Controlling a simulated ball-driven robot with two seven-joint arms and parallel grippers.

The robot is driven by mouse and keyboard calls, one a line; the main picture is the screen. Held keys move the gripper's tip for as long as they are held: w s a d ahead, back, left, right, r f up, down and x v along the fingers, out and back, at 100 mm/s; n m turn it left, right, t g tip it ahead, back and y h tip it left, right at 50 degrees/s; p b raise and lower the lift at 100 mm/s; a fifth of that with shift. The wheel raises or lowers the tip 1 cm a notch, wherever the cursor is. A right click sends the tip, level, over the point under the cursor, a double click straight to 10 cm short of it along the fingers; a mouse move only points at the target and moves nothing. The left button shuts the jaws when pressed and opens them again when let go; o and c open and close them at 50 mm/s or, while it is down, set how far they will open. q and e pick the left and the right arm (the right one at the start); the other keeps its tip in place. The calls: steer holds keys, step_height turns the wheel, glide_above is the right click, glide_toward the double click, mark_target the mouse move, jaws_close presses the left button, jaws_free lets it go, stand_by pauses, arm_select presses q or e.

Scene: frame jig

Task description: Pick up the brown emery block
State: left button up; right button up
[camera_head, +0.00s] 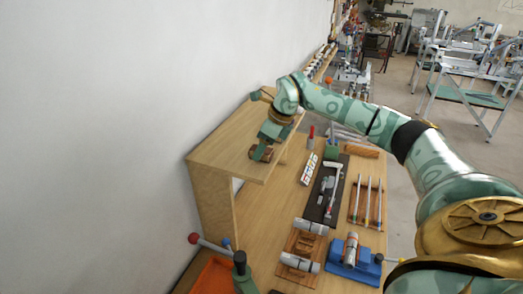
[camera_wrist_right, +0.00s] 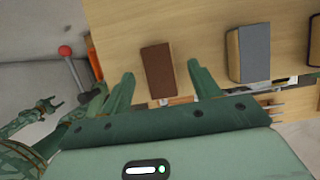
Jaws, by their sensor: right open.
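The brown emery block (camera_wrist_right: 158,70) lies on the wooden shelf, a dark brown upright rectangle in the right wrist view. My right gripper (camera_wrist_right: 163,82) is open, with one green finger to each side of the block and visible gaps between. In the head view, my right gripper (camera_head: 262,150) reaches down to the raised shelf (camera_head: 215,150), and the block (camera_head: 267,155) shows only in part behind its fingers. A patterned green arm part at the left edge of the right wrist view looks like mine; its jaws (camera_wrist_right: 42,110) are too small to read.
A grey-topped tan block (camera_wrist_right: 248,53) lies on the shelf to the right of the brown one. Below the shelf, the workbench (camera_head: 260,215) holds a blue fixture (camera_head: 354,262), a rack of rods (camera_head: 367,203) and a dark tool tray (camera_head: 318,205). A white wall stands at left.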

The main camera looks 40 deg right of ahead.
steer(key=shift+w+f, duration=0.2)
steer(key=shift+f, duration=0.15)
steer(key=shift+s+r, duration=0.1)
steer(key=c, duration=1.1)
steer(key=shift+r+b, duration=0.35)
steer(key=shift+r, duration=0.1)
steer(key=r, duration=0.1)
steer(key=r+b, duration=0.1)
steer(key=shift+d+r, duration=0.3)
steer(key=shift+r, duration=0.1)
steer(key=s+d+r, duration=0.1)
steer(key=d+r, duration=0.2)
steer(key=d, duration=0.1)
steer(key=s+d+r, duration=0.2)
steer(key=d+r, duration=0.1)
steer(key=d, duration=0.1)
steer(key=s+d+r, duration=0.2)
steer(key=d+r, duration=0.1)
steer(key=d, duration=0.1)
steer(key=shift+d+r, duration=0.15)
steer(key=shift+d, duration=0.1)
